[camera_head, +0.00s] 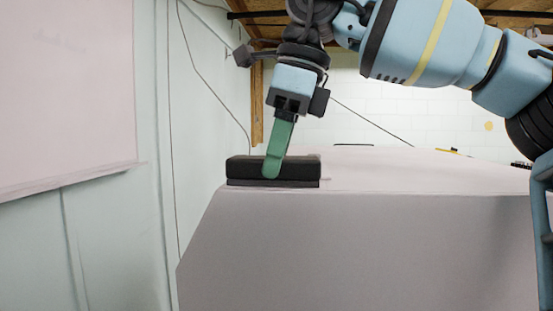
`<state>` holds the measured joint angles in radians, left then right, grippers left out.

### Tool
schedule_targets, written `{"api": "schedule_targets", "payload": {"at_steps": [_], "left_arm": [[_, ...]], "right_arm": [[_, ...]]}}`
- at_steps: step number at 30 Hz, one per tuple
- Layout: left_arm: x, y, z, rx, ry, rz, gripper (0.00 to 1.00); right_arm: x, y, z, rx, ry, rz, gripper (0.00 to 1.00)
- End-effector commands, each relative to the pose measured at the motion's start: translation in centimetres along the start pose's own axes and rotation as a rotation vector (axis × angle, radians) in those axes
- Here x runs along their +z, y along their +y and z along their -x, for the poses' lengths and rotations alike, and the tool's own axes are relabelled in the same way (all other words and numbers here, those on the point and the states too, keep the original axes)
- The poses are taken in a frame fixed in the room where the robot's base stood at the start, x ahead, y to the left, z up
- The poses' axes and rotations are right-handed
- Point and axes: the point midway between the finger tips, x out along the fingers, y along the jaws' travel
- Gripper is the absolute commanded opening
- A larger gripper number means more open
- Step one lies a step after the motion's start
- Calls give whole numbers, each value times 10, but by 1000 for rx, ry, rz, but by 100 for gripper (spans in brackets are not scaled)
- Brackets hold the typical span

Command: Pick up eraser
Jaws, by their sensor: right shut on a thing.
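The eraser (300,170) is a dark, nearly black block with a thinner layer at its base. It sits at the front left corner of the pale table. My right gripper (272,172) comes down from above with green fingers, slightly tilted. It is shut on the eraser near its middle, one finger showing across the front face. The far finger is hidden behind the block. The eraser appears to be at the table surface; I cannot tell whether it is lifted. My left gripper is not in view.
The pale table (360,250) stretches back and right, mostly clear. A few small dark and yellow items (448,151) lie at its far right edge. A pale wall with a whiteboard (65,90) stands close on the left. Thin cables hang along the wall.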

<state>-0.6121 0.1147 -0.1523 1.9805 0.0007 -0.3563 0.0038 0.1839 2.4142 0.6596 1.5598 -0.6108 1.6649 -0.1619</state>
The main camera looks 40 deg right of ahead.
Motion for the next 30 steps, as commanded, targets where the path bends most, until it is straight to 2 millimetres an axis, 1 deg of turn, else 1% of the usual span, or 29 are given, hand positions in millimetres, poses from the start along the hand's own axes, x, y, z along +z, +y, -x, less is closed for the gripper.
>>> {"api": "schedule_targets", "payload": {"at_steps": [8,12,17,20,27,30], "left_arm": [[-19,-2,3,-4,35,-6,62],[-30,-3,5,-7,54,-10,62],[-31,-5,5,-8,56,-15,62],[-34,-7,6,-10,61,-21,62],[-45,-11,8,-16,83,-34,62],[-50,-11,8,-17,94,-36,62]], "right_arm": [[5,1,24,-5,-4,-1,18],[9,2,39,-5,-6,-1,18],[6,28,39,-4,-2,4,18],[5,48,42,-5,-4,5,18],[0,105,49,-7,-3,4,18],[-2,126,50,-6,-4,4,18]]}}
